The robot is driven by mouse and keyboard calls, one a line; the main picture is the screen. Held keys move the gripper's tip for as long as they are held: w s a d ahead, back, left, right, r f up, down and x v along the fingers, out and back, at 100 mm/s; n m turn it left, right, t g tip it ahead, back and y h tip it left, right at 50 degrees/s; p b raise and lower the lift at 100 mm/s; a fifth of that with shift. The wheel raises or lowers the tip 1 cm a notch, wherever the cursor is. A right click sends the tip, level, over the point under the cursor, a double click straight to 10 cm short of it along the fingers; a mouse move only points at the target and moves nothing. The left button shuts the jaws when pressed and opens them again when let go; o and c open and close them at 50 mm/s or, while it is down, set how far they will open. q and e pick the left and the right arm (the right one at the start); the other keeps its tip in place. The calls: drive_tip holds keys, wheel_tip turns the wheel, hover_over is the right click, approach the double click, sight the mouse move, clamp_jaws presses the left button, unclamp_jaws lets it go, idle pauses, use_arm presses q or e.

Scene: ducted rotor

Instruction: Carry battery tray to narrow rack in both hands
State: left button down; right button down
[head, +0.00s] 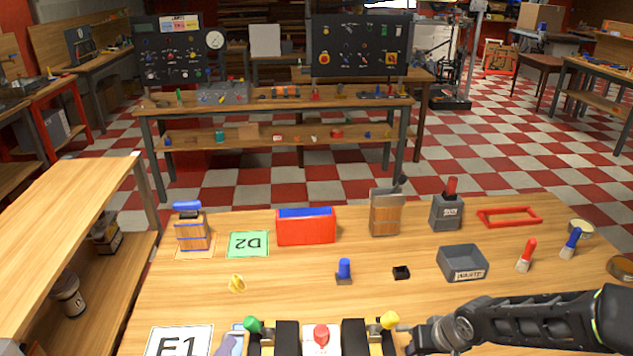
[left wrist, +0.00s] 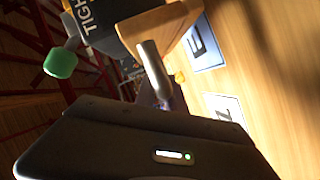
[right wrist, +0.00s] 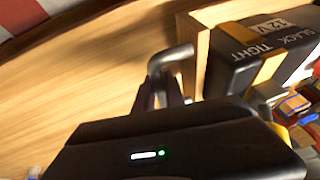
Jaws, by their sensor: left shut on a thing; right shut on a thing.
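The battery tray (head: 321,342) shows at the bottom of the head view, cut off by the frame. It carries black batteries, a red knob in the middle, a green knob at left and a yellow knob at right. My left gripper (left wrist: 165,97) is shut on the tray's metal end handle. My right gripper (right wrist: 172,92) is shut on the other end handle, beside a black battery (right wrist: 262,55) with lettering. The fingertips are partly hidden. A wooden two-level shelf unit (head: 70,215) stands at the left; I cannot tell whether it is the narrow rack.
The wooden table (head: 200,290) holds a red bin (head: 306,230), a grey tray (head: 462,262), a blue-topped part (head: 344,270) and brushes. An E1 card (head: 180,340) lies near its front left. A workbench (head: 275,103) stands behind.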

use_arm(q)
drive_tip(key=shift+w+r, duration=0.1)
drive_tip(key=shift+r, duration=0.05)
use_arm(e)
drive_tip(key=shift+w+d+r, duration=0.1)
drive_tip(key=shift+w+r, duration=0.05)
